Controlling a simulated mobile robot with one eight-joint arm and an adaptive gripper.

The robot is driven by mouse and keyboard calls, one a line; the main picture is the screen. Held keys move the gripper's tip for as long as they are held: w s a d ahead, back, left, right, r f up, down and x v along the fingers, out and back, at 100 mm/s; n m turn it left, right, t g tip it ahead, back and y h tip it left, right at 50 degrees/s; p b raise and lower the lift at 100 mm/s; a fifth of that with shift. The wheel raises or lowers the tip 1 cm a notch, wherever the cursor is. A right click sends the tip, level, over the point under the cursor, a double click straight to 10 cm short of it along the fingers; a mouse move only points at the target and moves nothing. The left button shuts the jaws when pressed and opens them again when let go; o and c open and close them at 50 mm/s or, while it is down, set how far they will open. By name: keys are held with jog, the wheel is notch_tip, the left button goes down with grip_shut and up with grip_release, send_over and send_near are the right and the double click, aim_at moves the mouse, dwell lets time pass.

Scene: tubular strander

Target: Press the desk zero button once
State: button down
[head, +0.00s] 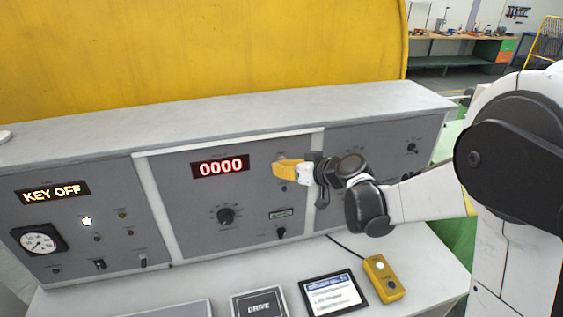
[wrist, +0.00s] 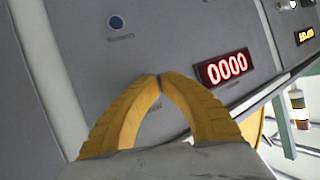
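My gripper (head: 277,170) is in front of the middle desk panel (head: 185,215), right of the red 0000 display (head: 220,167). In the wrist view its yellow fingers (wrist: 160,79) meet at the tips, with nothing seen between them. This view is roughly upside down, with the display (wrist: 223,68) to the right of the fingers. A small faint label shows between the fingers. I cannot read which control is the zero button, and cannot tell whether the fingertips touch the panel.
The left panel holds the KEY OFF display (head: 53,192) and a gauge (head: 38,241). A yellow pendant (head: 382,278) and a dark-framed screen (head: 333,293) lie on the desk below.

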jog(key=shift+s, duration=0.1)
dwell(0.4)
jog(key=shift+s+d, duration=0.2)
jog(key=shift+s, duration=0.4)
jog(key=s, duration=0.2)
jog(key=s+d, duration=0.1)
jog(key=s, duration=0.1)
jog(key=shift+s+d+b, duration=0.2)
jog(key=shift+s+b, duration=0.1)
jog(key=shift+s, duration=0.1)
jog(key=shift+f, duration=0.1)
dwell(0.3)
jog(key=s+d+f+m+g+h+b, duration=0.1)
jog(key=s+d+f+m+h+b, duration=0.2)
jog(key=s+d+f+b, duration=0.3)
jog(key=s+d+f+m+g+h+b, duration=0.1)
jog(key=s+d+f+m+h+b, duration=0.3)
jog(key=s+d, duration=0.8)
jog(key=s+f+h+b, duration=0.2)
jog(key=s+f+b, duration=0.1)
jog(key=s, duration=0.4)
jog(key=shift+d+f+h+b, duration=0.15)
jog(key=shift+d+h+b, duration=0.2)
jog(key=shift+b, duration=0.15)
